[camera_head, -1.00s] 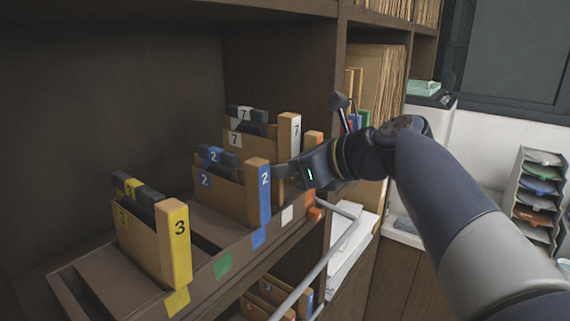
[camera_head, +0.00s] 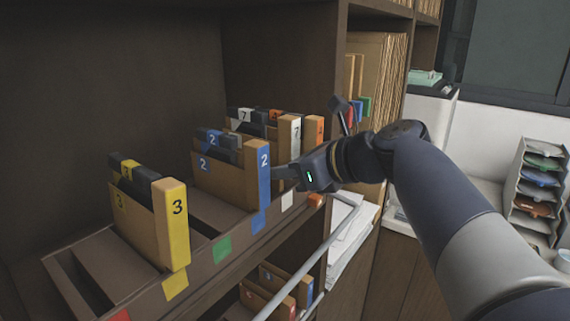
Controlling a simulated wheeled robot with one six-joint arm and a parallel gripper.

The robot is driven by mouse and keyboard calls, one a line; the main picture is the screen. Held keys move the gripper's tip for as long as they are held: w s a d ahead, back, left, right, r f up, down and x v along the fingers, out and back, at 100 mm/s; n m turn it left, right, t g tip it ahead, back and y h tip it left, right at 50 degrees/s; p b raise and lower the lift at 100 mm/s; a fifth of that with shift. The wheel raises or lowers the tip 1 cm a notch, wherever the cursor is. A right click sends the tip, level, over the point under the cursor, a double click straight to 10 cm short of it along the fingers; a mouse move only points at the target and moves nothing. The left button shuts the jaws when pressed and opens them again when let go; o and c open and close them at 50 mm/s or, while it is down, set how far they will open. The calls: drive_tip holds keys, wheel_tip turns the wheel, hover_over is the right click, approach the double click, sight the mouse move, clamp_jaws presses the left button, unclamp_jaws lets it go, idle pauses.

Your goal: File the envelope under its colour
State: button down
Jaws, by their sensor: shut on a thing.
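My gripper (camera_head: 285,172) is at the front of the shelf row, beside the right edge of the blue file box numbered 2 (camera_head: 264,178). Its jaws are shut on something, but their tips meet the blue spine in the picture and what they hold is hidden. I cannot make out the envelope for certain. A yellow box numbered 3 (camera_head: 176,225) stands nearer on the left. A white box numbered 7 (camera_head: 290,128) stands behind the blue one, and an orange-tabbed box (camera_head: 313,132) stands beyond it. The boxes stand upright.
The shelf edge carries yellow (camera_head: 175,285), green (camera_head: 222,248), blue (camera_head: 258,222) and white labels (camera_head: 287,201). A metal rail (camera_head: 300,272) runs before it. A lower shelf holds more boxes (camera_head: 280,280). A tray rack (camera_head: 537,190) stands far right.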

drive_tip(key=shift+f+b, duration=0.35)
drive_tip(key=shift+f, duration=0.5)
drive_tip(key=c, duration=1.1)
unclamp_jaws()
drive_tip(key=shift+c, duration=0.2)
drive_tip(key=b+v, duration=0.1)
drive_tip(key=v, duration=0.9)
drive_tip(key=shift+s+d+r, duration=0.2)
drive_tip(key=shift+d+r, duration=0.05)
drive_tip(key=shift+d, duration=0.05)
drive_tip(key=shift+a, duration=0.1)
